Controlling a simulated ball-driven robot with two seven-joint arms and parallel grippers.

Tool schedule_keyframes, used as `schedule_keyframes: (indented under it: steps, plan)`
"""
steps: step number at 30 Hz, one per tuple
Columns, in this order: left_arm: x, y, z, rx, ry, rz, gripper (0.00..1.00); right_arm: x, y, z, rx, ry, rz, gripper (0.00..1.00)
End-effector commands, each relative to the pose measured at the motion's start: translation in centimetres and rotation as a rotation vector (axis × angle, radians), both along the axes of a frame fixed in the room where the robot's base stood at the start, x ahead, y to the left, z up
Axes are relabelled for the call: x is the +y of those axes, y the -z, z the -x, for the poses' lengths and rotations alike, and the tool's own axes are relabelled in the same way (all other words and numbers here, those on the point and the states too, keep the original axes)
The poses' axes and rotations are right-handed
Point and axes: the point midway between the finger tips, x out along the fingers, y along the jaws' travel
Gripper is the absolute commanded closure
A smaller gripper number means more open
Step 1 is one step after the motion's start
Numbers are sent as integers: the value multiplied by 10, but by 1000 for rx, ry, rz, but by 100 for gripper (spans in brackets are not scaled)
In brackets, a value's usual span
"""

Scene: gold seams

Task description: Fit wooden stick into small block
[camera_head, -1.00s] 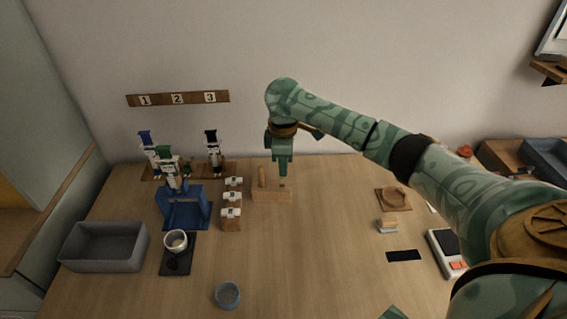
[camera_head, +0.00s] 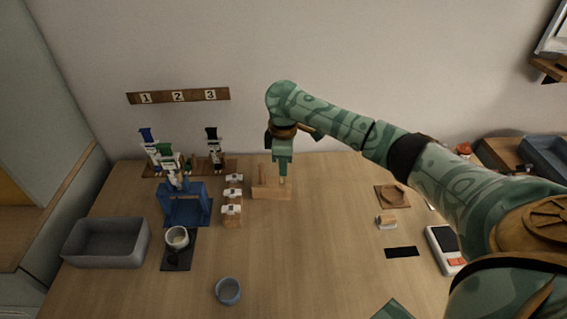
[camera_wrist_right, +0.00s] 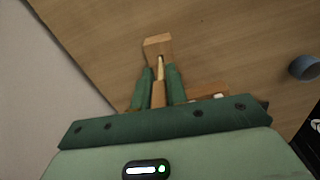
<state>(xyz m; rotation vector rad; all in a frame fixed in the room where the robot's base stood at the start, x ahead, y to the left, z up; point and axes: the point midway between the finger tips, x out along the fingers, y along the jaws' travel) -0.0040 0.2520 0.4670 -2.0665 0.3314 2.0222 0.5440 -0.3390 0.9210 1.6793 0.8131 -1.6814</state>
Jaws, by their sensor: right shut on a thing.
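A light wooden block (camera_head: 272,193) stands near the back middle of the table, with an upright wooden piece (camera_head: 262,175) at its left. My right gripper (camera_head: 282,176) points down just above the block's right part. In the right wrist view, the right gripper (camera_wrist_right: 159,84) is shut on a thin pale wooden stick (camera_wrist_right: 160,68). The stick's far end overlaps the wooden block (camera_wrist_right: 157,43); I cannot tell whether it sits in a hole. My left gripper is not in view.
Wooden pieces with white tops (camera_head: 232,210) stand close left of the block, beside a blue stand (camera_head: 186,208). A grey bin (camera_head: 106,243), a dark mat with a white cup (camera_head: 177,238) and a blue-grey cup (camera_head: 228,291) are farther left and front. The middle table is clear.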

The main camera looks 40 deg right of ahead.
Motion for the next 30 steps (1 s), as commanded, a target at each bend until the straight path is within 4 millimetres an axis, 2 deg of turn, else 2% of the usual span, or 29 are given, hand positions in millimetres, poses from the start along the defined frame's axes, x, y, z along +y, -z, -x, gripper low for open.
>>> schedule_keyframes:
  steps: [30]
  plan:
    - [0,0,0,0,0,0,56,1,19,0,0,0,0,100]
